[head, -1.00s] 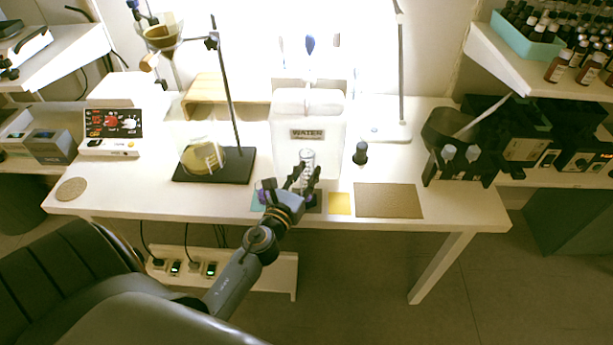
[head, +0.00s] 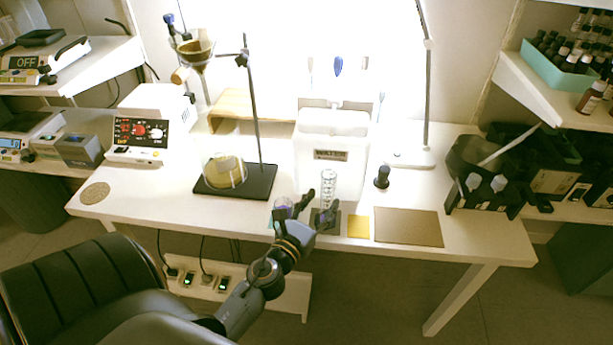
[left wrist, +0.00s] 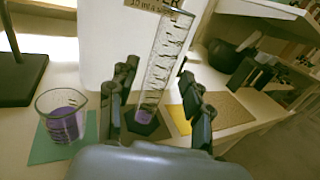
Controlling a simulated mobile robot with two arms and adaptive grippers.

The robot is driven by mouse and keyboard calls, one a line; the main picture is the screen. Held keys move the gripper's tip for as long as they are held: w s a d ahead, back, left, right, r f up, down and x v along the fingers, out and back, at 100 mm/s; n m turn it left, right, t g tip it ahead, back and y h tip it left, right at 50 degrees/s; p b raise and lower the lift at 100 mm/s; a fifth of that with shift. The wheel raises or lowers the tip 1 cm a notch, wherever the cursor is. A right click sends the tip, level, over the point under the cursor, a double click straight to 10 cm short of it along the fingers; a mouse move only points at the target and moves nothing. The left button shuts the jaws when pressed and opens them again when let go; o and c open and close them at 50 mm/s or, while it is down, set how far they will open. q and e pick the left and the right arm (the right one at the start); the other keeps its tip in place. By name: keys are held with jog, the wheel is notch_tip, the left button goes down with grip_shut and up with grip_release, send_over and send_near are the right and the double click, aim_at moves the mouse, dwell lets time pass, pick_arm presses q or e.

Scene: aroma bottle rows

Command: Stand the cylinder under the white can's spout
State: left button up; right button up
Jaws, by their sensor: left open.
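The cylinder (head: 328,188) is clear, tall and graduated, with some purple liquid at its bottom. It stands upright on its dark hexagonal base (left wrist: 134,127) on a dark mat, close in front of the white can (head: 308,168) labelled WATER. I cannot make out the can's spout. My left gripper (head: 320,204) is open, its fingers on either side of the cylinder; in the left wrist view the cylinder (left wrist: 163,58) shows between them, with gaps. My right gripper is not in view.
A beaker (left wrist: 66,124) with purple liquid stands on a teal mat just left of the gripper. A yellow mat (head: 358,227) and a brown mat (head: 408,227) lie to the right. A dark stoppered bottle (head: 382,178) stands right of the can. The stand base (head: 262,182) is at left.

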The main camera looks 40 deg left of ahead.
pick_arm(q)
jog(key=s+d+b, duration=0.1)
jog(key=s+b, duration=0.2)
jog(key=s, duration=0.5)
jog(key=shift+d, duration=0.15)
jog(key=shift+s+f, duration=0.1)
jog(key=s+d+f+n+g+h, duration=0.15)
jog(key=f+n, duration=0.35)
jog(key=f, duration=0.6)
jog(key=s+d+f+n+g, duration=0.25)
jog(key=f+n, duration=0.25)
jog(key=f, duration=0.5)
jog(key=s+d+f+n+g, duration=0.1)
jog(key=f+n+g, duration=0.3)
jog(key=f, duration=0.7)
jog(key=s+d+f+n+g+h, duration=0.1)
jog(key=s+f+n+g, duration=0.1)
jog(key=s+f+n, duration=0.45)
jog(key=s+d+f+n+g, duration=0.2)
jog(key=s+f+n+g, duration=0.15)
jog(key=s+f, duration=0.5)
jog(key=s+f+n+g, duration=0.1)
jog(key=s+f+n, duration=0.2)
jog(key=s, duration=0.3)
jog(key=s+a+f+n+g, duration=0.1)
jog(key=s+f+n+g, duration=0.1)
jog(key=s+f+n, duration=0.2)
jog(key=shift+s+n, duration=0.4)
jog(key=shift+s, duration=0.8)
